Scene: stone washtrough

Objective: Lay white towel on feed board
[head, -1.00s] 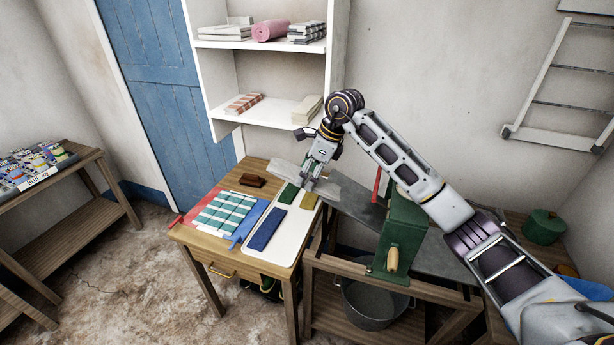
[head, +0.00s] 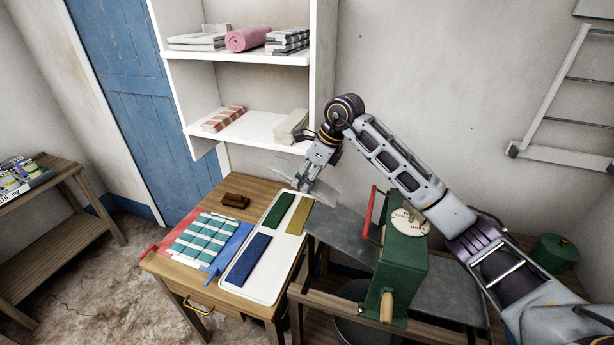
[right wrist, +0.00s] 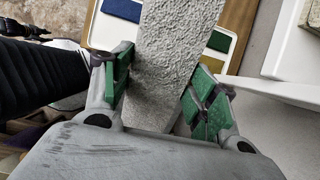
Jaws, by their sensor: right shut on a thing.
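The white towel (right wrist: 178,60) is a pale, rough-textured strip between the green pads of my right gripper (right wrist: 160,95) in the right wrist view. In the head view the towel (head: 345,193) sticks out on both sides of my right gripper (head: 312,182), which is shut on it. It is held in the air by the far right corner of the white tray and the near end of the feed board. The feed board (head: 343,227) is a flat grey plate left of the green mangle (head: 405,262). My left gripper is out of view.
The white tray (head: 238,284) holds blue, green and yellow cloths on the wooden table. A checked teal cloth (head: 203,238) and a brown block (head: 235,201) lie beside it. A red bar (head: 370,212) stands at the mangle. A shelf (head: 255,130) with folded towels is behind.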

